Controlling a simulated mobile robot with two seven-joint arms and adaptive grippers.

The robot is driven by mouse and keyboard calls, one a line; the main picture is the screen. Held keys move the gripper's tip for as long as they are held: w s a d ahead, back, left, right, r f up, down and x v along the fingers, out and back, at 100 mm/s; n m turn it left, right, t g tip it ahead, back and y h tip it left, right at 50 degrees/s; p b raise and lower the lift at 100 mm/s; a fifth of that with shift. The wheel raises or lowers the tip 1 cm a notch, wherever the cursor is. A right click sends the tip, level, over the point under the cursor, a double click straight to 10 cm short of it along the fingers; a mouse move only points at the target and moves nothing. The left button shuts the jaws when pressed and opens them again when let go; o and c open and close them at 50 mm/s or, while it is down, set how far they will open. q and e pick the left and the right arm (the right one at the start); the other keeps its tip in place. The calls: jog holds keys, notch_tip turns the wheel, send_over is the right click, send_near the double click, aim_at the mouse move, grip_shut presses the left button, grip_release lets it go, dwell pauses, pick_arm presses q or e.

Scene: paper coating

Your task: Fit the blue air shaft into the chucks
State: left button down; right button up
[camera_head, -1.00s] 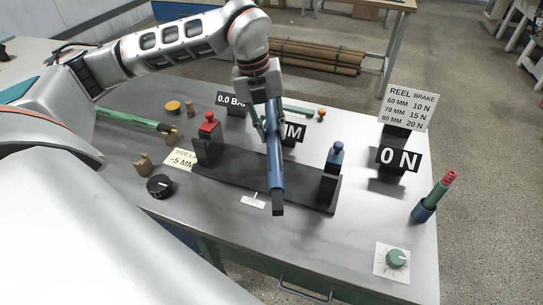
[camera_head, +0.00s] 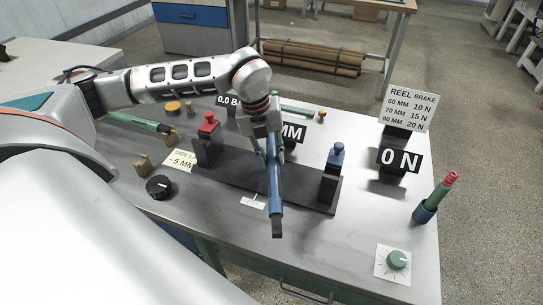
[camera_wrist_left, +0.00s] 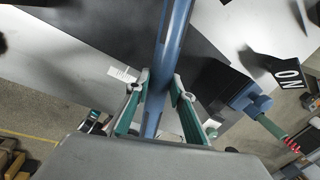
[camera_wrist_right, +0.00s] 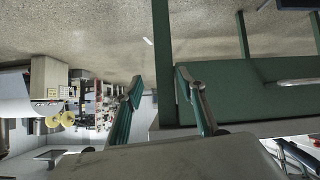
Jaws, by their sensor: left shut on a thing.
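The blue air shaft (camera_head: 274,185) is held by my left gripper (camera_head: 266,147) over the black base plate (camera_head: 235,173). Its dark square end points toward the table's front edge, so it lies across the plate's length. In the left wrist view the shaft (camera_wrist_left: 172,50) runs between the two fingers (camera_wrist_left: 160,92). The chucks are the red-topped black post (camera_head: 207,140) at the plate's left end and the blue-topped black post (camera_head: 332,178) at its right end. The shaft is apart from both. My right gripper (camera_wrist_right: 158,85) has its fingers apart and empty, facing the floor and table side.
A "0 N" sign (camera_head: 399,159) and a reel brake card (camera_head: 408,108) stand at the right. A black knob (camera_head: 159,186) and a green knob (camera_head: 397,259) are near the front. A green rod (camera_head: 140,120) lies at left.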

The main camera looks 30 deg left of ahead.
pick_arm(q)
jog(key=shift+f, duration=0.1)
jog(key=shift+f, duration=0.1)
jog(key=c, duration=1.8)
grip_release()
jog(key=shift+o, duration=0.2)
jog(key=shift+r, duration=0.4)
notch_tip(320, 180, up, 11)
jog(key=s+a, duration=0.1)
jog(key=a, duration=0.1)
jog(key=shift+s+r, duration=0.2)
